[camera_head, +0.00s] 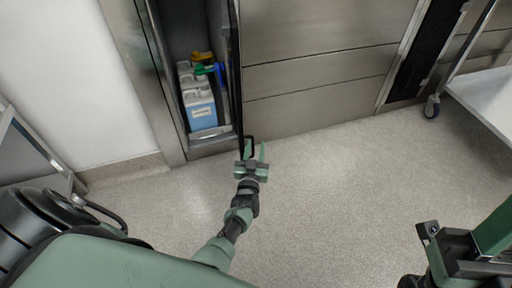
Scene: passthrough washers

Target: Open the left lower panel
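The left lower panel (236,75) stands swung out, seen nearly edge-on as a narrow dark strip. Behind it, the compartment shows containers (197,95) with coloured caps inside. A black handle (252,146) shows at the panel's lower end.
Steel panels (320,75) form the wall to the right of the compartment. A wheeled cart (485,95) stands at the upper right, and another cart frame (35,150) is at the left. The speckled floor (340,200) in the middle is clear.

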